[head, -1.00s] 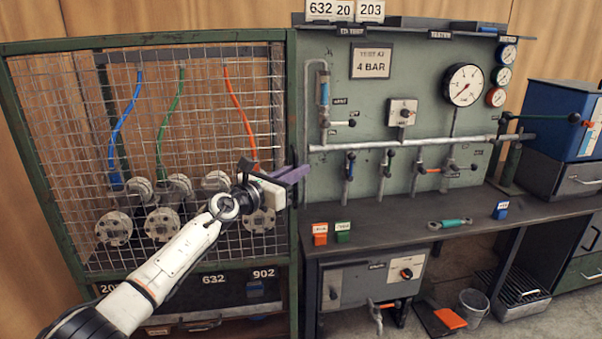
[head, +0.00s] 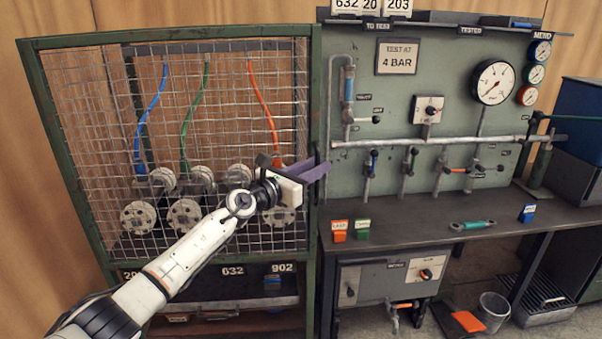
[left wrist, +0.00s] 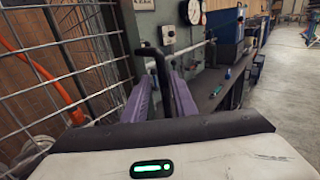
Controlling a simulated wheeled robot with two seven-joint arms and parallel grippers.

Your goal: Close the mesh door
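The mesh door (head: 222,100) has a green frame and wire grid. It spans the front of the cabinet at left in the head view and looks shut or nearly so; I cannot tell whether a gap remains. My left gripper (head: 312,171), with purple fingers, is in front of the door's right edge. In the left wrist view the fingers (left wrist: 160,97) are a little apart, with a dark upright bar (left wrist: 158,62) between or just beyond them. I cannot tell whether they grip it. The mesh (left wrist: 62,60) is close on the left there. My right gripper is not in view.
Behind the mesh hang blue, green and orange hoses above several round flanges (head: 186,214). A test panel (head: 400,110) with pipes, valves and gauges stands to the right, above a dark bench (head: 410,232). A bucket (head: 493,309) stands on the floor at lower right.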

